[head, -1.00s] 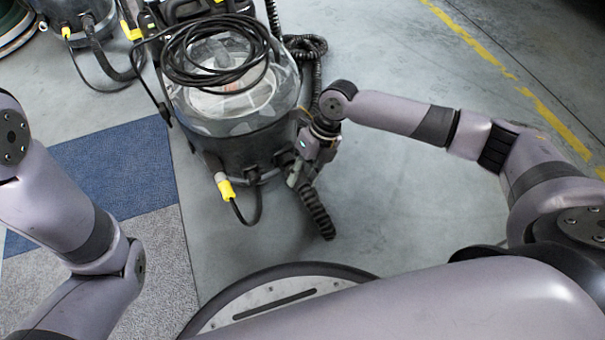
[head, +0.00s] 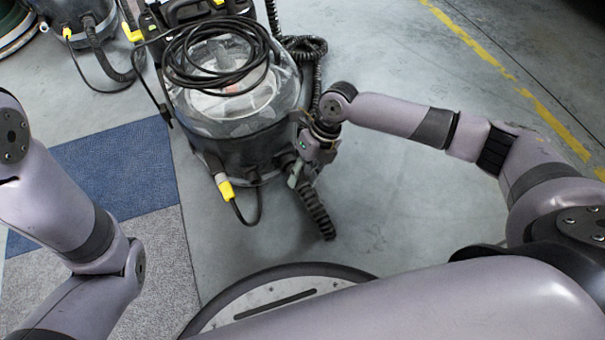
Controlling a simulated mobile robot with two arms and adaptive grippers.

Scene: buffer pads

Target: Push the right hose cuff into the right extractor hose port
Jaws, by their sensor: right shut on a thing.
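The extractor (head: 240,150) is a dark, round machine with a clear dome, standing upright at the upper middle of the head view. My right gripper (head: 296,178) is low at the extractor's right front side, shut on the end of a black ribbed hose (head: 318,212). The rest of that hose hangs down toward the floor. The gripper mostly hides the cuff. A dark port (head: 285,160) shows on the extractor's lower side, just left of the gripper. I cannot tell whether the cuff touches or enters it. My left arm shows at the left, but its gripper is out of view.
A yellow plug (head: 226,189) on a black cable hangs at the extractor's front. A coiled cable (head: 222,55) lies on its dome. Another machine (head: 78,18) stands at the upper left. Blue matting (head: 120,165) lies left; the floor (head: 400,210) on the right is clear.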

